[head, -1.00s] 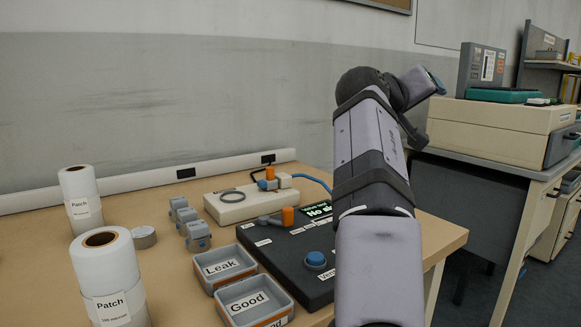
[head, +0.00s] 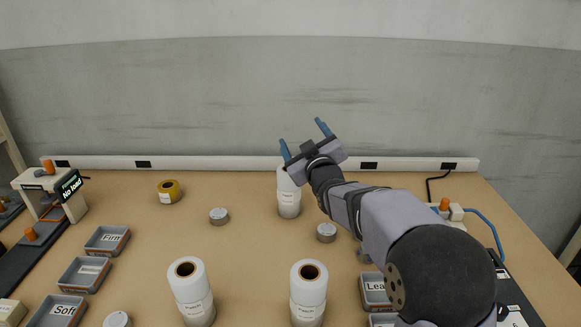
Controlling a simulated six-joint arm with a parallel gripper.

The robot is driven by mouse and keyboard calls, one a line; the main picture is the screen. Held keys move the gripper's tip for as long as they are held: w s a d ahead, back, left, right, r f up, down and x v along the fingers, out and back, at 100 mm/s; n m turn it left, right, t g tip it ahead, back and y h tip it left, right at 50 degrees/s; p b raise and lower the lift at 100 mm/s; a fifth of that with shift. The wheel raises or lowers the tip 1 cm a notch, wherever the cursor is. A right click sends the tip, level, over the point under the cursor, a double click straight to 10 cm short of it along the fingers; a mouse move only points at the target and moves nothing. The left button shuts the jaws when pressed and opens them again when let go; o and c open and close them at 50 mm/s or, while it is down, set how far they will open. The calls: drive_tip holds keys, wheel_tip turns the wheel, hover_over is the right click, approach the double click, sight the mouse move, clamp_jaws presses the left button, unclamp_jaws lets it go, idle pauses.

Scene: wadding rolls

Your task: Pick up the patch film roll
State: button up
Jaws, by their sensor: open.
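Three tall white rolls with labels stand upright on the table. One roll (head: 289,203) is at the back, partly hidden behind my gripper. Another roll (head: 309,287) stands at the front, right of centre. A third roll (head: 189,284) stands at the front left. My gripper (head: 302,134) is open and empty, above the back roll in the picture. Its two blue fingers point up and toward the wall, apart from every roll.
A yellow tape roll (head: 172,190) and small grey tins (head: 219,216) lie on the table (head: 240,255). Grey labelled trays (head: 107,240) line the left; the "Leak" tray (head: 374,296) is right. A "No load" tester (head: 70,193) stands at far left. The middle is mostly clear.

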sight(293, 187)
drive_tip(key=a+f+p, duration=0.1)
drive_tip(key=s+a+f, duration=0.1)
drive_tip(key=a, duration=0.1)
drive_tip(key=shift+a+m+y+p, duration=0.1)
drive_tip(key=shift+m+y+p, duration=0.2)
drive_tip(key=shift+y+p, duration=0.1)
wheel_tip(293, 187, down, 11)
drive_tip(key=m+y, duration=0.1)
drive_tip(key=m, duration=0.2)
drive_tip(key=shift+s+f+m+g, duration=0.1)
drive_tip(key=shift+f+m+g, duration=0.05)
drive_tip(key=shift+m+g, duration=0.25)
drive_tip(key=shift+p+x, duration=0.35)
drive_tip(key=shift+x, duration=2.1)
drive_tip(key=c, duration=1.6)
drive_tip(key=shift+o, duration=0.2)
wheel_tip(293, 187, up, 10)
drive_tip(key=shift+r+b, duration=0.2)
drive_tip(key=shift+b, duration=0.1)
